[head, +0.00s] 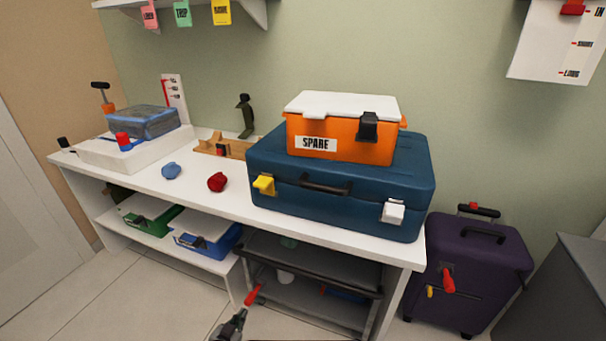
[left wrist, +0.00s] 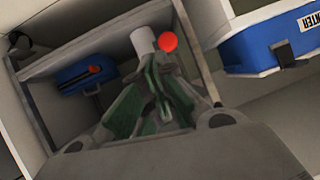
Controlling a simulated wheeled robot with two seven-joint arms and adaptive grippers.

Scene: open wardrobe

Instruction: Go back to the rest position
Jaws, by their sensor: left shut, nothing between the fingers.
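My left gripper (head: 238,317) shows at the bottom edge of the head view, low in front of the bench. It is shut and empty. Its fingers (left wrist: 165,112) fill the middle of the left wrist view, in front of an open shelf space. A red knob (head: 253,294) stands just beyond the fingertips in the head view. A round red end (left wrist: 168,42) shows just past the fingers in the left wrist view. I cannot tell whether the fingers touch it. My right gripper is in neither view.
The white bench (head: 130,178) carries a blue suitcase (head: 345,205) with an orange SPARE box (head: 345,150) on top. A dark pull-out rack (head: 330,315) sits underneath, beside blue (head: 222,243) and green cases (head: 160,222). A purple suitcase (head: 490,265) stands at right. The floor at left is clear.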

